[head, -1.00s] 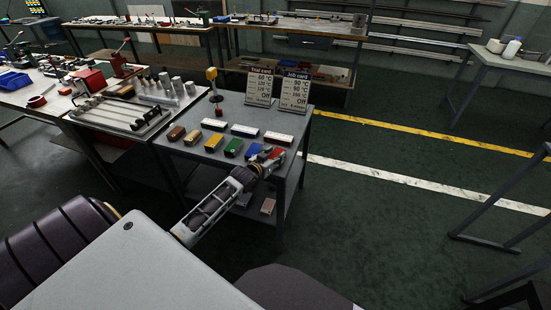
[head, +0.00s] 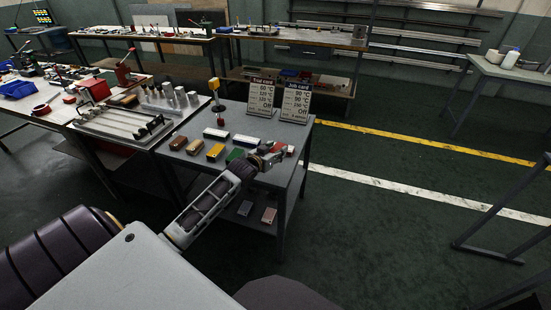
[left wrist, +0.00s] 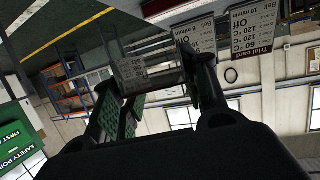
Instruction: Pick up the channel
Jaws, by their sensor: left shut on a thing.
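My left gripper (head: 272,160) is over the front right part of the grey table, above the row of coloured blocks. In the left wrist view its two dark fingers (left wrist: 152,88) are shut on the channel, with a gap between them. The channel's outline is hard to make out there. In the head view the gripper and the blocks behind it hide the channel. My right gripper is not in view.
The grey table (head: 186,157) carries brown, yellow and green blocks, pale bars, a Trial card (head: 260,94) and a Job card (head: 295,103). A fixture plate with rods (head: 115,122) lies to the left. Open floor (head: 390,225) lies to the right.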

